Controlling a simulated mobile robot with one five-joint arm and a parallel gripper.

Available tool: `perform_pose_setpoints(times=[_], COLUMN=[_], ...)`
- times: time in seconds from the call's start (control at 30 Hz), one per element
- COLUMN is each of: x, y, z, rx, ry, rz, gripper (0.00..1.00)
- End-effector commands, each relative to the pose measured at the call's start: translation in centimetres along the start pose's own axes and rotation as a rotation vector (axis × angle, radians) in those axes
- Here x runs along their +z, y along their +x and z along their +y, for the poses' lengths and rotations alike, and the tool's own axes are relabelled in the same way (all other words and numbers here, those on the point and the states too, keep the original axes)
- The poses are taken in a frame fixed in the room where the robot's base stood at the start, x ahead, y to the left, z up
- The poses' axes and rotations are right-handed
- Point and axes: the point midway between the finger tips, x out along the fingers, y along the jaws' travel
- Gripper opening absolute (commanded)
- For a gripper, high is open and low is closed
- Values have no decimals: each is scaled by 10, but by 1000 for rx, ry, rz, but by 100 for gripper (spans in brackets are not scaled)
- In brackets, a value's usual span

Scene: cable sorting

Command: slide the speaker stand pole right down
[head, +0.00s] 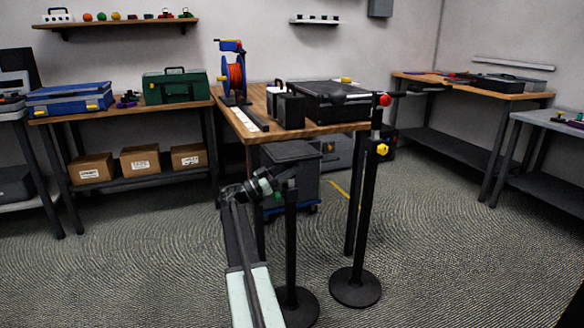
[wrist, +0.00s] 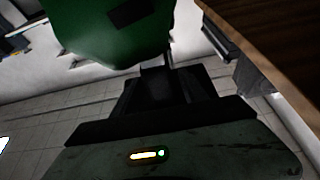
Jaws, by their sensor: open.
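A tall black stand pole (head: 365,215) rises from a round base (head: 355,288) right of the table corner. It carries a yellow knob (head: 382,150) and a red ball (head: 385,99) near its top. A shorter black pole (head: 291,235) stands left of it on another round base (head: 296,306). My gripper (head: 272,184) is open at the upper end of the shorter pole, with a small green part (head: 278,195) there. I cannot tell whether they touch. A large green shape (wrist: 115,30) is close up in the wrist view; the fingertips cannot be made out there.
A wooden table (head: 237,122) stands just behind, holding a blue-and-orange cable reel (head: 232,75) and black cases (head: 330,98). Its edge also shows in the wrist view (wrist: 270,50). A grey bin (head: 289,165) is under it. Carpet is open at the left and right.

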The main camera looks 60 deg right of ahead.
Motion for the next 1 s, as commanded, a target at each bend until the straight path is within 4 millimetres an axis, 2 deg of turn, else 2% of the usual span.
perform_pose_setpoints(times=[0.17, 0.4, 0.5, 1.0], x=[2, 4, 3, 1], y=[-17, -64, -76, -77], z=[0, 0, 1, 1], rx=[-2, -2, 0, 1], ry=[0, 1, 0, 0], rz=[1, -1, -1, -1], gripper=[51, 51, 51, 51])
